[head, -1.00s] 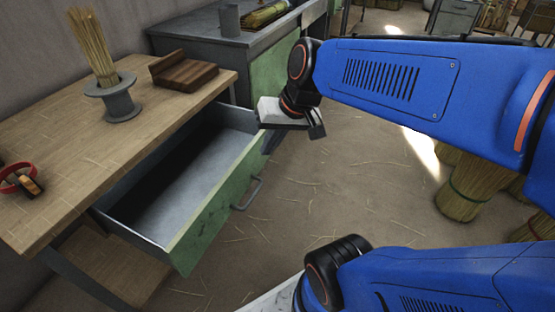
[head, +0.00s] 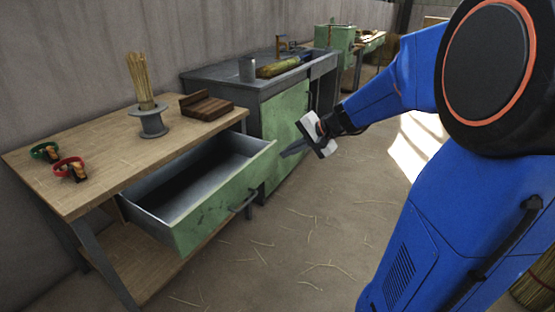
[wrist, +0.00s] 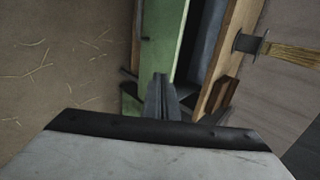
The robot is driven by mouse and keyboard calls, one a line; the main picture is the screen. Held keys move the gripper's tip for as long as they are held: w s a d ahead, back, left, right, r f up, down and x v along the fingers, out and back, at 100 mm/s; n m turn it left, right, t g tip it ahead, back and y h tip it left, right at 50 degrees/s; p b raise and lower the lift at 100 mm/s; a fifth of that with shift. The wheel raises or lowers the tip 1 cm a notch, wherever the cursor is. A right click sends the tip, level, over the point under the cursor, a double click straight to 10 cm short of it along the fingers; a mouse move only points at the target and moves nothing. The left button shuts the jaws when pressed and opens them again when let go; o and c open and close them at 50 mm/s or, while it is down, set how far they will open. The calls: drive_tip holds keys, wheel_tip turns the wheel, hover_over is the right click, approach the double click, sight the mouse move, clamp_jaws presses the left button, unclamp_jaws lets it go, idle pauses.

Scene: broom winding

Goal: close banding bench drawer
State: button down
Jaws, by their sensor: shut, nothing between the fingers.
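The banding bench (head: 85,185) has a wooden top and stands at the left. Its drawer (head: 215,208), with a green front and grey inside, is pulled out, and the inside looks empty. A dark bar handle (head: 243,204) is on the drawer front. My gripper (head: 284,153) is shut and empty, near the far end of the drawer front and apart from the handle in the head view. In the wrist view, my shut fingers (wrist: 162,95) point toward the green drawer front (wrist: 160,45). Whether they touch it cannot be told.
On the bench are a bristle bundle in a grey holder (head: 152,123), a dark wooden block (head: 206,107), and red (head: 70,168) and green (head: 46,152) banded items. A grey-topped green cabinet (head: 287,125) stands behind. The straw-strewn floor (head: 300,240) in front is clear.

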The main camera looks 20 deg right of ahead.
sight(253, 163)
drive_tip(key=shift+w+a+r+x, duration=0.25)
drive_tip(key=shift+r+x, duration=0.1)
drive_tip(key=shift+x, duration=1.7)
drive_tip(key=shift+w+a+r+x, duration=0.1)
drive_tip(key=shift+w+r+x, duration=0.2)
drive_tip(key=shift+x, duration=1.7)
drive_tip(key=shift+w+a+r+x, duration=0.2)
drive_tip(key=shift+r+x, duration=0.15)
drive_tip(key=shift+x, duration=1.7)
drive_tip(key=shift+w, duration=0.1)
drive_tip(key=w+a, duration=1.3)
drive_tip(key=w, duration=0.5)
